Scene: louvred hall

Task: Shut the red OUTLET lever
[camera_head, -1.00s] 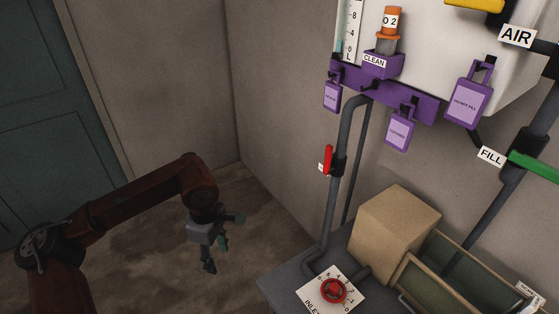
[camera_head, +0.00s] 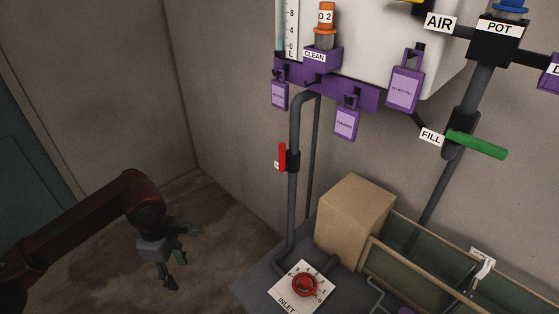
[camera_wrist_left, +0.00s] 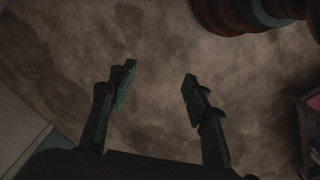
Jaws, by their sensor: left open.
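A red lever (camera_head: 282,157) sits on a grey vertical pipe (camera_head: 293,200) in the head view. It stands upright, roughly along the pipe, with a small white tag at its left edge that I cannot read. My left gripper (camera_head: 182,258) hangs over the brown floor, lower left of the lever and well apart from it. It is open and empty; the left wrist view shows its two fingers (camera_wrist_left: 160,76) spread over bare floor. My right gripper is in no view.
A red INLET dial (camera_head: 305,285) sits on a grey bench (camera_head: 262,283) below the pipe. A cardboard box (camera_head: 352,222) and a green-lined crate (camera_head: 400,268) stand right of it. Purple tags hang above, and a green FILL lever (camera_head: 477,144) sticks out at right. The floor around my gripper is clear.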

